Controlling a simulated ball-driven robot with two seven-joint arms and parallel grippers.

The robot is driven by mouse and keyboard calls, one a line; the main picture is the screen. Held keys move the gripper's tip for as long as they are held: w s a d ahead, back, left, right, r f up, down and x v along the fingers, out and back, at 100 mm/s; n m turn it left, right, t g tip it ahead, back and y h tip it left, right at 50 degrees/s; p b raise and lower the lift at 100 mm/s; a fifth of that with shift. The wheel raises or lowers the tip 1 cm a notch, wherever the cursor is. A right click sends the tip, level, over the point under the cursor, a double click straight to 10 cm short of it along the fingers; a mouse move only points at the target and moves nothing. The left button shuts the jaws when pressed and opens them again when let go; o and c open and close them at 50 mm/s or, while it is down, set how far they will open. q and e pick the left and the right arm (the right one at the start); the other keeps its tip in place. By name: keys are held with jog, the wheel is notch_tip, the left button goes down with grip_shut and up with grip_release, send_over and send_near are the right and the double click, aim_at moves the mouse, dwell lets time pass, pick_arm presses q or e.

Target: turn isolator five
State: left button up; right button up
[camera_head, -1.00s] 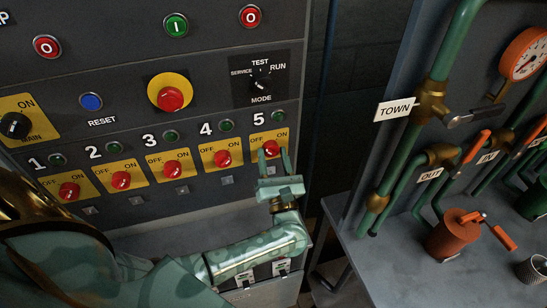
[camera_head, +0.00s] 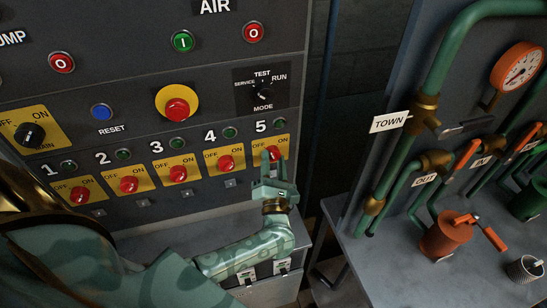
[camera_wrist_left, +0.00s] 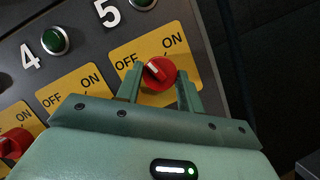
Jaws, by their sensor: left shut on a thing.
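Isolator five is a red round knob (camera_head: 274,153) on a yellow OFF/ON plate, under the number 5 at the right end of the row. In the left wrist view its red knob (camera_wrist_left: 157,75) shows a short white mark pointing up and left, toward the OFF side. My left gripper (camera_head: 275,166) reaches up to it from below. In the left wrist view my left gripper's fingers (camera_wrist_left: 158,86) are on both sides of the knob, shut on it. The fingers hide part of the plate. My right gripper is not in view.
Isolator four (camera_head: 225,163) sits close on the left, in a row of similar red knobs. A red button on yellow (camera_head: 177,109) and a mode switch (camera_head: 263,91) are above. A grey bench (camera_head: 390,262) with green pipes and an orange pump (camera_head: 446,236) stands on the right.

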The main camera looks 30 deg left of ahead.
pick_arm(q)
jog(key=m+h+p, duration=0.1)
jog(key=m+p, duration=0.3)
jog(key=m+g+h+p, duration=0.1)
jog(key=m+h+p, duration=0.1)
jog(key=m+p, duration=0.1)
jog(key=r+m+h+p, duration=0.1)
jog(key=m+p, duration=0.3)
jog(key=m, duration=0.1)
jog(key=shift+s+p, duration=0.15)
jog(key=shift+p, duration=0.2)
jog(key=shift+f+m+g+h+p, duration=0.15)
jog(key=shift+m+g+h+p, duration=0.35)
jog(key=shift+m+p, duration=0.6)
jog(key=o, duration=1)
